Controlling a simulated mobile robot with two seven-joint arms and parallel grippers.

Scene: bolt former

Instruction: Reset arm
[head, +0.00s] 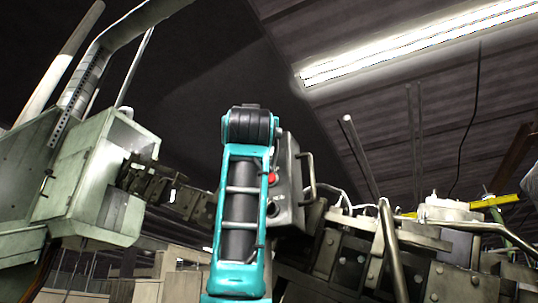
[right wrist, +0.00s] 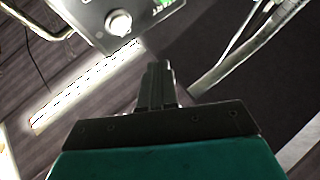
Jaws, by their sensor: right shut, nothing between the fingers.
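My right gripper (right wrist: 158,85) shows in the right wrist view, with its dark fingers together and nothing between them. It points up the picture, below a grey control panel (right wrist: 95,12) with a round white knob (right wrist: 118,22). A gap shows between the fingertips and the panel in the picture; the true distance cannot be told. In the head view my teal and black arm (head: 238,205) stands upright in the middle, and no gripper fingers show there. My left gripper is in neither view.
In the head view a grey control box (head: 288,190) with a red button (head: 271,178) is just right of my arm. A pale green machine housing (head: 95,175) stands at left. Dark machinery with pipes (head: 440,275) fills the lower right. A ceiling light (head: 420,42) hangs above.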

